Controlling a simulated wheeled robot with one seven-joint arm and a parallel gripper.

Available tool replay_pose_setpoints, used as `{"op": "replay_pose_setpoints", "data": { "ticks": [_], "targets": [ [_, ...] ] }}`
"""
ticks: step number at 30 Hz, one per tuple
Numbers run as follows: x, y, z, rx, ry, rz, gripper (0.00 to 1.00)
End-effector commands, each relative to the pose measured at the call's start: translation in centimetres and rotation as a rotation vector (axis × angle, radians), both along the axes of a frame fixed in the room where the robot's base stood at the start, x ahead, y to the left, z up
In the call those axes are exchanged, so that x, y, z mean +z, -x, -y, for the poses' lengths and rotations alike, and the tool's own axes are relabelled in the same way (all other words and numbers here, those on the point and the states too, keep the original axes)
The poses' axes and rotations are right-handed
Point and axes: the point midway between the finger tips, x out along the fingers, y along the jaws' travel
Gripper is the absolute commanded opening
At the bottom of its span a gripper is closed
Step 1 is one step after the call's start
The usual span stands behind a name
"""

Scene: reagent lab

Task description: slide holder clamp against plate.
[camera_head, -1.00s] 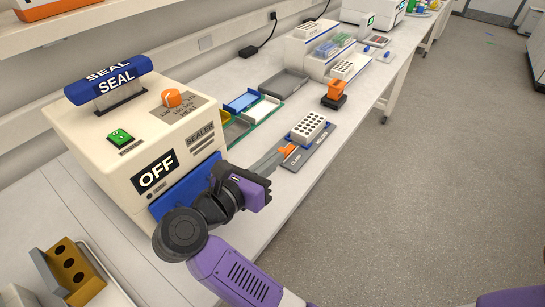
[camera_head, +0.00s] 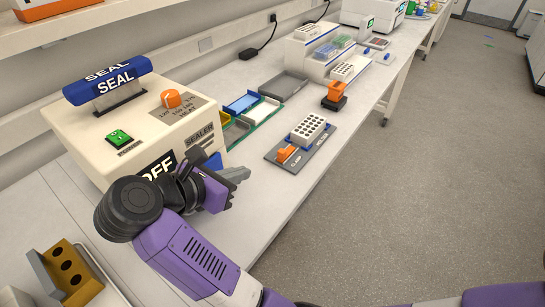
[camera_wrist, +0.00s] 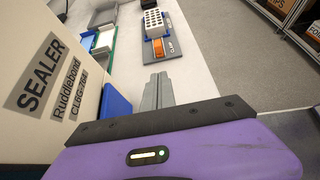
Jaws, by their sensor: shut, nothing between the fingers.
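The grey holder base (camera_head: 316,151) lies on the bench right of the sealer, labelled HOLDER and CLAMP. A white plate with dark wells (camera_head: 308,129) sits on it. The orange clamp (camera_head: 287,154) is at the near end of the base, close to the plate; I cannot tell whether they touch. The clamp (camera_wrist: 158,46) and plate (camera_wrist: 154,22) also show ahead in the wrist view. My gripper (camera_head: 240,174) is shut and empty, left of and nearer than the holder, apart from the clamp. Its fingers also show in the wrist view (camera_wrist: 157,90).
The sealer (camera_head: 125,125) with blue SEAL bar stands close left of my gripper. A sectioned tray (camera_head: 262,112) and grey tray (camera_head: 284,86) lie behind the holder. An orange tool (camera_head: 334,96) stands beyond it. The bench's right edge is near the holder.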

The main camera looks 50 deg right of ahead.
Motion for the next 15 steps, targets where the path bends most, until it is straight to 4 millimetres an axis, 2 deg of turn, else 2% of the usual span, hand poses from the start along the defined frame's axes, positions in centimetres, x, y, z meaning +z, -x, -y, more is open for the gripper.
{"op": "replay_pose_setpoints", "data": {
  "ticks": [7,15],
  "targets": [
    [-1.2,0.0,2.0,-0.004,0.0,-0.001,0.0],
    [-3.7,-0.3,6.7,-0.005,0.0,-0.004,0.0]
  ]
}}
